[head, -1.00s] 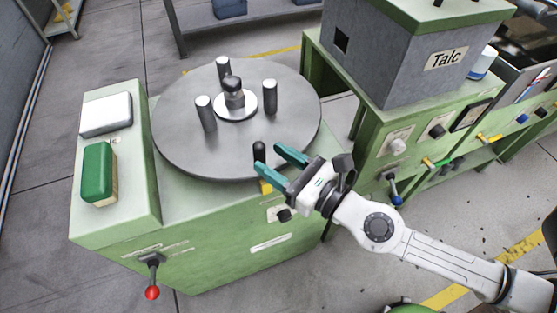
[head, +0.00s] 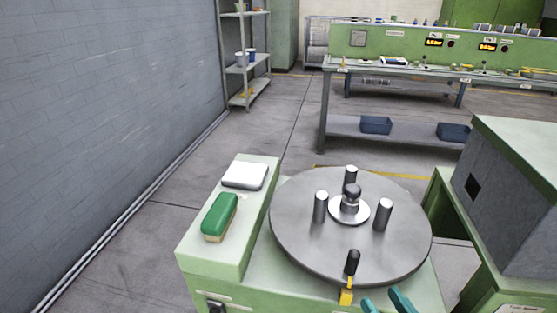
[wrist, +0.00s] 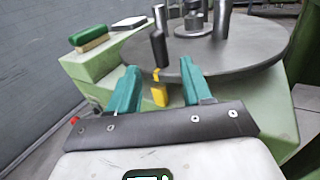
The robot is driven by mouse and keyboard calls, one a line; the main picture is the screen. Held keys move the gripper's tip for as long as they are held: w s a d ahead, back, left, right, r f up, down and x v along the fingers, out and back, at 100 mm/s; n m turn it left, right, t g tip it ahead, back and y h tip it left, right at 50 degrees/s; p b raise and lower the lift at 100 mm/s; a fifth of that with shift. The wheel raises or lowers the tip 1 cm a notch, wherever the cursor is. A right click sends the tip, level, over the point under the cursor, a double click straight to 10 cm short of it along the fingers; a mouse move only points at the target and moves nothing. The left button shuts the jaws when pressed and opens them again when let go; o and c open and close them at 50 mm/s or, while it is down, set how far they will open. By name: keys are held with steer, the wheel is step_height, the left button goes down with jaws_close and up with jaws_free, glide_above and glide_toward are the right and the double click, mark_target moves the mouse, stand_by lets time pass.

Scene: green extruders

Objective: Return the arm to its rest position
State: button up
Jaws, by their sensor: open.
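My gripper (head: 386,302) shows only its two teal fingertips at the bottom edge of the head view. In the wrist view my gripper (wrist: 160,88) is open, its teal fingers apart with nothing held between them. It is in front of the round grey turntable (head: 292,226). A black-handled lever with a yellow base (head: 349,278) stands at the turntable's near edge. In the wrist view the lever (wrist: 159,60) appears beyond and between the fingers; I cannot tell whether they touch it. The rest of my arm is out of the head view.
A green-and-tan brush (head: 219,216) and a white box (head: 245,175) lie on the green machine's left ledge (head: 212,255). Several metal posts stand on the turntable. A grey hopper on a green machine (head: 510,190) is at right. Open floor lies left, beside the wall (head: 100,130).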

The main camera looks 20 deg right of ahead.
steer(key=s+d+f+m+g+h+p, duration=0.15)
steer(key=d+m+g+h, duration=0.45)
steer(key=m, duration=0.6)
steer(key=s+d+m+g+h+p, duration=0.1)
steer(key=s+d+m+h+p, duration=0.2)
steer(key=d+m, duration=0.65)
steer(key=s+a+f+m+g+y+p, duration=0.25)
steer(key=s+a+f+m+g, duration=0.4)
steer(key=m, duration=0.45)
steer(key=s+a+f+m+g+y, duration=0.3)
steer(key=a+f+m+y, duration=0.1)
steer(key=a+y, duration=0.2)
steer(key=shift+s+a+f, duration=0.25)
steer(key=shift+a+f, duration=0.15)
steer(key=shift+a, duration=0.5)
steer(key=shift+g, duration=0.25)
